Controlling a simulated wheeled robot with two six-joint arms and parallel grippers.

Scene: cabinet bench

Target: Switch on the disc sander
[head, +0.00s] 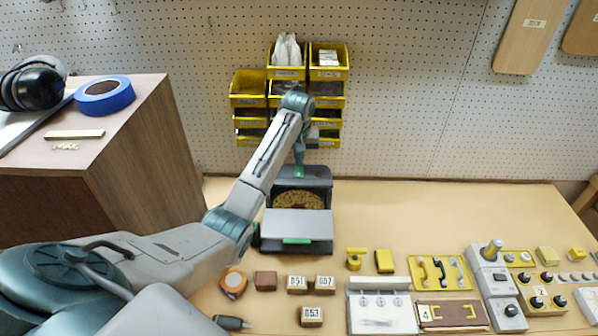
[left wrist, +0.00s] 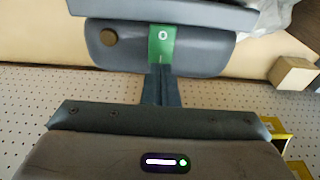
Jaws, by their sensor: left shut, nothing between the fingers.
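The disc sander (head: 297,224) stands on the bench against the back, with a round tan disc (head: 298,200) behind its grey table. A green rocker switch (left wrist: 162,43) marked O and a bar shows on its grey housing in the left wrist view, beside a round brown knob (left wrist: 108,37). My left gripper (left wrist: 160,72) is shut and empty. Its fingertips are at the bar-marked edge of the switch; I cannot tell whether they touch. In the head view my left gripper (head: 299,160) is over the sander's top, with its tips partly hidden. My right gripper is not in view.
Yellow bins (head: 250,90) hang on the pegboard behind my left arm. Small wooden blocks (head: 312,315) and a tape measure (head: 233,283) lie in front of the sander. Switch panels (head: 490,300) fill the front right. A wooden cabinet (head: 130,150) stands left.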

